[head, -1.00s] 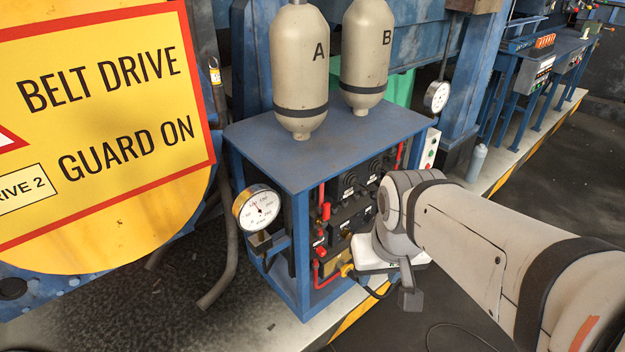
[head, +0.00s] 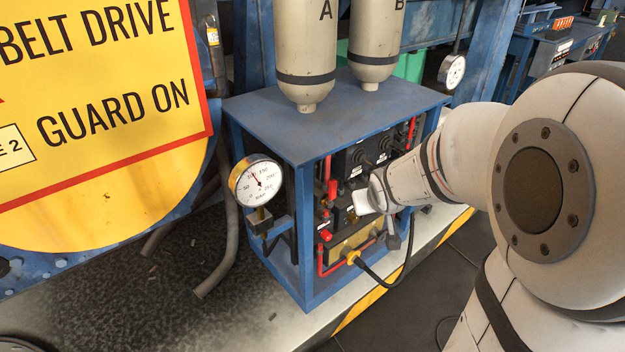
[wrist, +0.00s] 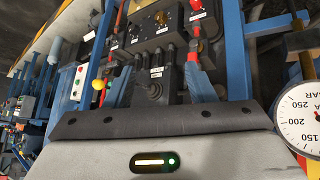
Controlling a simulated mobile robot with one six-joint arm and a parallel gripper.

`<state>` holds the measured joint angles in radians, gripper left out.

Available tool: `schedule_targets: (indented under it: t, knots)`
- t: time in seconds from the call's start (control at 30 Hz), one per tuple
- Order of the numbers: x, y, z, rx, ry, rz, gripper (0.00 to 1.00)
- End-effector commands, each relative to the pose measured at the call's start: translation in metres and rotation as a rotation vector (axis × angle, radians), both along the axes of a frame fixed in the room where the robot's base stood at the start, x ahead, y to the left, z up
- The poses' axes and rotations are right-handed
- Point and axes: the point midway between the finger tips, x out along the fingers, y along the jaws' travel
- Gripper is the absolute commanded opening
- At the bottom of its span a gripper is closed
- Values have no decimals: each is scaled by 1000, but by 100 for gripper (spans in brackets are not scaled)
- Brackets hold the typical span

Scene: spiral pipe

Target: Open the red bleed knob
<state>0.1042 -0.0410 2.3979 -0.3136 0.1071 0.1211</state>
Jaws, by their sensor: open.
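The small red knob (head: 325,236), which I take for the bleed knob, is low on the left of the valve panel, beside a white label. It also shows at the top edge of the wrist view (wrist: 194,5). A separate red handle (head: 332,188) sits higher on the panel, also seen in the wrist view (wrist: 193,52). My gripper (head: 392,238) is open in front of the panel's right part, to the right of the red knob and apart from it. The wrist housing hides part of the panel.
A blue frame (head: 300,240) surrounds the panel; its front post stands left of the knob. A round gauge (head: 257,182) sticks out at left. A black hose (head: 385,285) curves from a brass block. Bottles A (head: 305,50) and B (head: 376,40) stand on top.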

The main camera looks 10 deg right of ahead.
Motion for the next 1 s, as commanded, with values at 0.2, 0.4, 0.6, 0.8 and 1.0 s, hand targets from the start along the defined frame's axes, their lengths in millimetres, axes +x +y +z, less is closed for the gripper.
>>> schedule_targets:
  t: [0.2,0.4,0.6,0.8,1.0]
  knots:
    - [87,-9,-122,40,-252,131,50]
    - [129,2,-220,189,-476,278,50]
    - [132,14,-294,392,-664,383,50]
    - [123,19,-323,527,-770,424,50]
    - [132,26,-325,556,-796,435,50]
